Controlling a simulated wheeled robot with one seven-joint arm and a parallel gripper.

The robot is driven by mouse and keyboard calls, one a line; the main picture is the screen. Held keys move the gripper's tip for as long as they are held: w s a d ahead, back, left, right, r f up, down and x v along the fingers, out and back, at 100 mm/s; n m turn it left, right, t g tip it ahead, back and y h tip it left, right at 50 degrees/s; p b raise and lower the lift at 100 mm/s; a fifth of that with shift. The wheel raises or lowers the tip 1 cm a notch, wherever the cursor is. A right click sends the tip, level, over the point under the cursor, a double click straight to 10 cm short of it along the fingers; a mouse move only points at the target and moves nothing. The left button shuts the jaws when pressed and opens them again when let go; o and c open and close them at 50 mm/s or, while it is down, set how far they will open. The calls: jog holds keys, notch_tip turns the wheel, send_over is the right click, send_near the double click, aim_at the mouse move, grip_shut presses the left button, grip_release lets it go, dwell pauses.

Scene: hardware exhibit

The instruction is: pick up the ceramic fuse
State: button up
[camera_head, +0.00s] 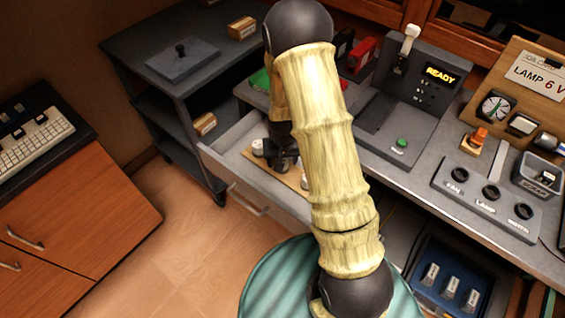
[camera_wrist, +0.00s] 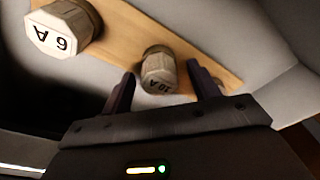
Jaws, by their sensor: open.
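My gripper (camera_head: 284,160) is low inside the open drawer (camera_head: 228,150). In the wrist view my gripper (camera_wrist: 162,76) is open. A pale ceramic fuse (camera_wrist: 157,66) with an upside-down label that seems to read 10 A lies between its two fingers, with gaps visible on both sides. A larger-looking ceramic fuse marked 6 A (camera_wrist: 62,30) is to the left on the same wooden strip (camera_wrist: 125,22). A pale fuse also shows left of my gripper in the head view (camera_head: 257,147). Part of another pale thing is hidden behind the right finger.
The drawer walls surround my gripper closely. A dark shelf cart (camera_head: 140,65) is behind left. A blue tray (camera_head: 448,275) sits lower right. Wooden floor (camera_head: 190,235) is clear at left.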

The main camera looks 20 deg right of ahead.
jog(key=c, duration=1.1)
jog(key=shift+o, duration=0.2)
jog(key=shift+r, duration=0.15)
notch_tip(320, 180, up, 10)
jog(key=shift+f+p, duration=0.1)
jog(key=shift+p, duration=0.4)
